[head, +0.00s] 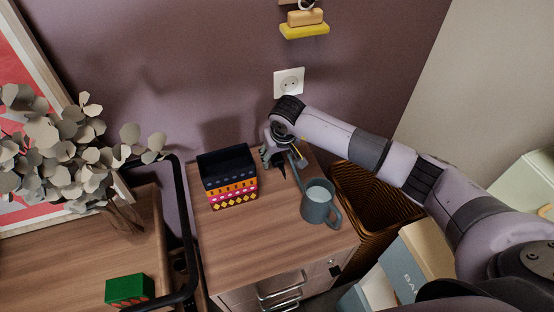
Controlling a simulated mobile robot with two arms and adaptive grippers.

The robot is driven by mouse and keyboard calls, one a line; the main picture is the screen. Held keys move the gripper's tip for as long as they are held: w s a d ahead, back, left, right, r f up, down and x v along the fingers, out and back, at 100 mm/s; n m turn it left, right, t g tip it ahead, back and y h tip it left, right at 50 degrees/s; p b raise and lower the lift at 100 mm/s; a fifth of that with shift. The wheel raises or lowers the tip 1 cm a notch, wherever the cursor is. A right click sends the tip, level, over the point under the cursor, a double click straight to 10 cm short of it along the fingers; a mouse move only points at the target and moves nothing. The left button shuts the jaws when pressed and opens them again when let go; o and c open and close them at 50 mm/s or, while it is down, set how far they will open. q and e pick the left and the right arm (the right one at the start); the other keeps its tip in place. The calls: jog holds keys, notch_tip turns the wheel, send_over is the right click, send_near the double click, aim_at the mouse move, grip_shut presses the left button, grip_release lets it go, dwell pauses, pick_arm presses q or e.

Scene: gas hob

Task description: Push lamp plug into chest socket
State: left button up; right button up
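A white wall socket (289,82) is on the purple wall, above and behind the wooden-topped chest (250,252). My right gripper (282,169) points down over the back of the chest top, below the socket and apart from it. It is between the dark patterned box and the grey mug. Dark parts show between its fingers, but I cannot tell whether they are fingertips, a held thing or shadow. I cannot make out the lamp plug or its cord. My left gripper is out of view.
The patterned box (229,181) is left of my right gripper. The grey mug (318,203) is close on its right. A wicker basket (376,205) stands right of the chest. A plant (55,140) and green box (129,288) are at left. The chest top's front is clear.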

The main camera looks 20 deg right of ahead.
jog(key=c, duration=1.2)
jog(key=shift+o, duration=0.2)
jog(key=shift+r, duration=0.1)
